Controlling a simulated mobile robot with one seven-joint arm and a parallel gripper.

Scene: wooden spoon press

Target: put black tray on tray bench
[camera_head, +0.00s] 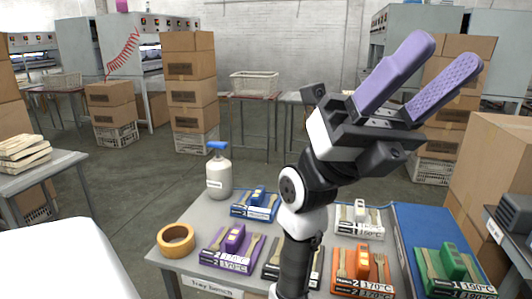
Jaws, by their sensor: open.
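My gripper (440,62) is raised high at the upper right, open and empty, with two purple fingers spread apart and pointing up and to the right. The black tray (270,270) sits on the grey bench at the front, with wooden utensils on it. My arm crosses in front and hides its middle. The tray bench (200,209) carries a "Tray bench" label on its front edge. My gripper is well above and to the right of the black tray, apart from it.
Purple (215,258), blue (239,212), white (346,230) and orange (345,285) trays surround the black one. A green tray (462,289) lies on a blue surface (414,225) at right. Boxes (490,165) rise at right.

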